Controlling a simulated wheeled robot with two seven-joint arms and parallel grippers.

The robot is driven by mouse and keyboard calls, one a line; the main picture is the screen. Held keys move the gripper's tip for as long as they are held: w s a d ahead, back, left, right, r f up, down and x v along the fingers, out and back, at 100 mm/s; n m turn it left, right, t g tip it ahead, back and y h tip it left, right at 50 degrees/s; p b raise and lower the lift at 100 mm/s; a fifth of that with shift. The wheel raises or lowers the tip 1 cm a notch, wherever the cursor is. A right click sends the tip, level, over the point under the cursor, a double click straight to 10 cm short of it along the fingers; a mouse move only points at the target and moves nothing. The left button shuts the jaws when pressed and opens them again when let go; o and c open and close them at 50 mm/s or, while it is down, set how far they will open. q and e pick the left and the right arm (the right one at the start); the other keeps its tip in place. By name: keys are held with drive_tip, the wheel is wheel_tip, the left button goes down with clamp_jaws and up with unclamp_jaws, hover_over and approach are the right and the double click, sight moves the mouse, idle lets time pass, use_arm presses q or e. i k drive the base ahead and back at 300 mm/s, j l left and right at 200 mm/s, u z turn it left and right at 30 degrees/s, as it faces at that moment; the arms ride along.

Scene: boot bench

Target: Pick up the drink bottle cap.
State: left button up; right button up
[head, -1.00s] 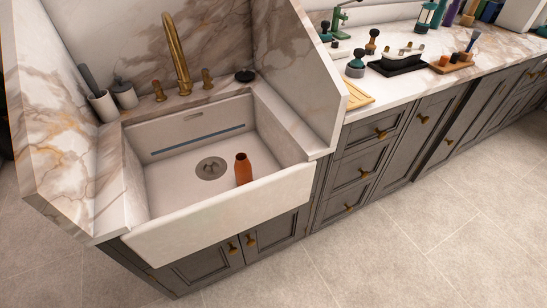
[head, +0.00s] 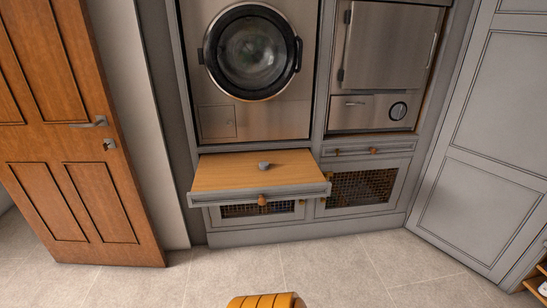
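A small dark grey, round, knob-like piece (head: 264,166) sits on top of the pulled-out wooden shelf (head: 225,178) under the round-doored machine. It may be the drink bottle cap, but it is too small to tell for sure. No bottle shows in the current head view. Neither of my grippers is in view.
A stainless machine with a round glass door (head: 252,52) stands above the shelf. A steel cabinet (head: 390,55) is to its right. A wooden door (head: 70,130) is at left. An orange slatted thing (head: 262,301) shows at the bottom edge. The tiled floor (head: 340,265) between is clear.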

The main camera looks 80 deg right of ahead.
sight(264, 165)
drive_tip(key=z, duration=2.7)
